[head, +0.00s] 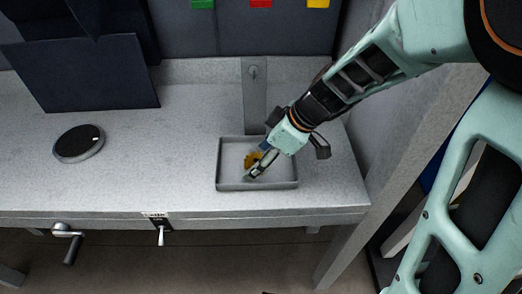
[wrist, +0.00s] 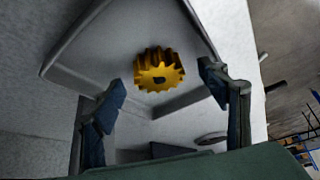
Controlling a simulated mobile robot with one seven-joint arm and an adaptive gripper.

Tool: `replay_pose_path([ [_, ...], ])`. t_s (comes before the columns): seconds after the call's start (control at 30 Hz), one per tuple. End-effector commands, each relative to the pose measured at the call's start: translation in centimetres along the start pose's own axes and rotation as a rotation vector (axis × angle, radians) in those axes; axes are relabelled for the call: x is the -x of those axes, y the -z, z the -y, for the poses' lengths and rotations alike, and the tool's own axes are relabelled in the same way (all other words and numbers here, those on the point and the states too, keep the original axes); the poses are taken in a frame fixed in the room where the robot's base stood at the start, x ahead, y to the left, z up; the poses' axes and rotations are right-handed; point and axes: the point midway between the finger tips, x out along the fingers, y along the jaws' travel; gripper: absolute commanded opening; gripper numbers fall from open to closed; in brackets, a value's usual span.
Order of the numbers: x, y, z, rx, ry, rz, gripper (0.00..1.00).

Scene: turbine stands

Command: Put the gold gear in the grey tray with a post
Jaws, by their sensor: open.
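The gold gear (head: 252,159) is over the floor of the grey tray (head: 296,186), near its middle. In the wrist view the gear (wrist: 158,70) shows its toothed rim and a dark centre hole, with the tray (wrist: 85,30) behind it. I cannot tell whether the gear touches the tray floor. A grey upright plate (head: 254,100) with a small knob stands directly behind the tray. My gripper (head: 259,161) is low over the tray. In the wrist view my gripper (wrist: 163,84) is open, its fingers apart on either side of the gear, with gaps visible.
A dark round disc (head: 79,143) lies on the grey bench (head: 160,185) at the left, with a dark panel (head: 85,75) behind it. A crank handle (head: 68,240) and a lever (head: 160,232) are on the bench front. The bench between disc and tray is clear.

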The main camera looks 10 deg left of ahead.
Motion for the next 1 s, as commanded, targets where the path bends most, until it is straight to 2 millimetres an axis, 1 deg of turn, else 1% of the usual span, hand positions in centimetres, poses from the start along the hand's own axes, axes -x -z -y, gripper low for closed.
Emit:
replay_pose_path([
  [0.7,5.8,0.1,-0.1,0.0,-0.003,-0.001,0.68],
  [0.83,6.6,0.1,-0.1,0.001,-0.002,-0.001,0.68],
  [1.0,7.0,0.1,-0.1,0.0,-0.002,-0.001,0.68],
])
